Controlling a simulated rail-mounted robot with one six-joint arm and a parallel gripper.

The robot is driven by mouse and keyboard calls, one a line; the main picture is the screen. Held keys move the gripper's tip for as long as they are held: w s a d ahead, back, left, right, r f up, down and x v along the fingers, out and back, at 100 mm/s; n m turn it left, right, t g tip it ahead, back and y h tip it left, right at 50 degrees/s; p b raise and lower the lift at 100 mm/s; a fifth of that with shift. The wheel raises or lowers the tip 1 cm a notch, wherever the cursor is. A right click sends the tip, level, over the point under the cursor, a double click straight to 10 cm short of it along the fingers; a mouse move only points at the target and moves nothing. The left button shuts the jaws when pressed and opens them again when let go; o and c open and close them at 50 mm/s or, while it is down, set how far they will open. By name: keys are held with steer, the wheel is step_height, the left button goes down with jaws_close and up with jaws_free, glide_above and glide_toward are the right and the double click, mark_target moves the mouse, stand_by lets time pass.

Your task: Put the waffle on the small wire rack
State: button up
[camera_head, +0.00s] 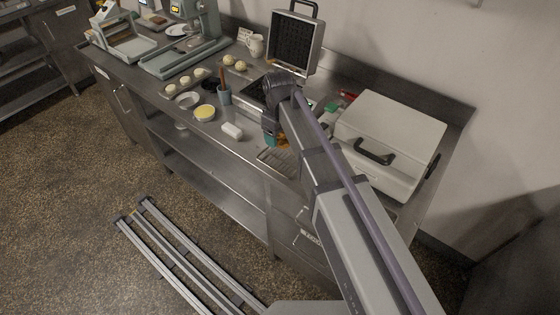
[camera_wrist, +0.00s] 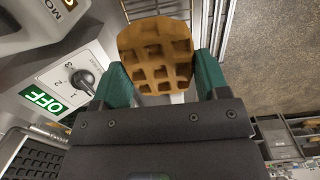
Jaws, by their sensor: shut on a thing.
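The waffle (camera_wrist: 156,55) is golden brown with deep square pockets. In the wrist view it sits between the green fingertips of my gripper (camera_wrist: 163,75), which is shut on it. In the head view my gripper (camera_head: 271,137) is over the counter's front part, and only a bit of orange waffle (camera_head: 284,146) shows past my arm. The small wire rack (camera_head: 275,160) lies on the counter near its front edge, just below the gripper in the picture; my arm hides part of it. Thin bars show beside the waffle in the wrist view. I cannot tell the waffle's height above the rack.
An open waffle iron (camera_head: 295,42) stands behind, its dial and OFF label (camera_wrist: 45,98) close to the gripper. A large pale closed appliance (camera_head: 392,130) is at right.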

mark_target(279, 158)
step_height(279, 158, down, 9)
steer(key=b, duration=0.7)
steer(key=shift+r, duration=0.3)
steer(key=shift+f, duration=0.15)
steer(key=o, duration=0.9)
steer(key=shift+o, duration=0.2)
step_height(279, 158, up, 13)
steer(key=p, duration=1.2)
steer(key=shift+f+p, duration=0.2)
steer(key=shift+p, duration=0.1)
steer(key=shift+f, duration=0.15)
steer(key=shift+s+d, duration=0.1)
